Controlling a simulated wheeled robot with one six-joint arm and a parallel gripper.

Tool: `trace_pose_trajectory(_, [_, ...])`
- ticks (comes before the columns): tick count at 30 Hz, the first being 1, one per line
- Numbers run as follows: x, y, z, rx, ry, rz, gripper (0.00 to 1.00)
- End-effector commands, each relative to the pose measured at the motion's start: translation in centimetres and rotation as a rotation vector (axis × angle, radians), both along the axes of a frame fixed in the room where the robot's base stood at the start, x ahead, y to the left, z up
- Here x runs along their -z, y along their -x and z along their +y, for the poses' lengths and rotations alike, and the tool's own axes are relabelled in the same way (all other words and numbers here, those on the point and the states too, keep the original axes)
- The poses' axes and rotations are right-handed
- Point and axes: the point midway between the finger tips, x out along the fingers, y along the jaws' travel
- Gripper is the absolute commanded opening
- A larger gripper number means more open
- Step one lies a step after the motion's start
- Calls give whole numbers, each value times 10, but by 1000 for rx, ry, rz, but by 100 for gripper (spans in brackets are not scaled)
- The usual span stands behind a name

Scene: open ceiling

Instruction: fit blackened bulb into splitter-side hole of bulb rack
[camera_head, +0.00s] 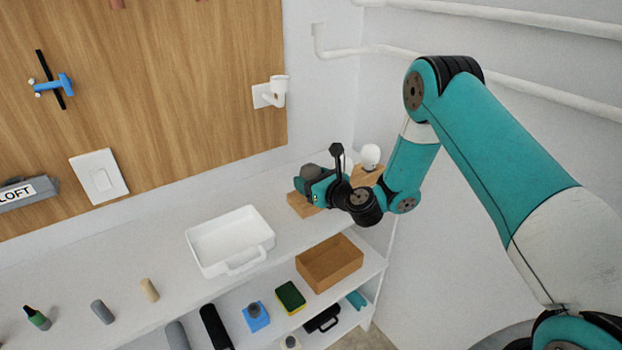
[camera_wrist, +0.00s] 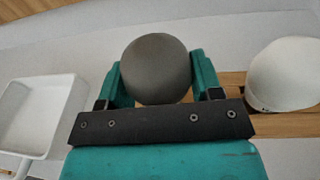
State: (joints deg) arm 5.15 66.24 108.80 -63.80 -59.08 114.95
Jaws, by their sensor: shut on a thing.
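The blackened bulb (camera_wrist: 157,68), a dark grey globe, sits between the two teal fingers of my gripper (camera_wrist: 158,84) in the wrist view. In the head view my gripper (camera_head: 320,187) is over the left end of the wooden bulb rack (camera_head: 303,206), and the dark bulb is mostly hidden by it. The rack also shows in the wrist view (camera_wrist: 232,107), behind and right of the gripper. A white bulb (camera_head: 371,155) stands upright on the rack's right end; it also shows in the wrist view (camera_wrist: 285,75). The hole under the dark bulb is hidden.
A white tray (camera_head: 207,265) stands on the counter left of the rack. Below, a shelf holds a wooden box (camera_head: 330,262), a green-topped sponge (camera_head: 290,297) and a blue item (camera_head: 256,316). A white wall fitting (camera_head: 272,93) is above. A wall is close behind the rack.

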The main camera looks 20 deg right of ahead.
Motion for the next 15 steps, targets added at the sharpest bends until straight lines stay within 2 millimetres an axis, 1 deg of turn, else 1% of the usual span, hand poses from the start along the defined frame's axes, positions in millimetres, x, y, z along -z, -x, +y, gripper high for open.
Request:
trace_pose_trajectory(14, [13,0,0,0,0,-1,36])
trace_pose_trajectory(15, [11,0,0,0,0,-1,68])
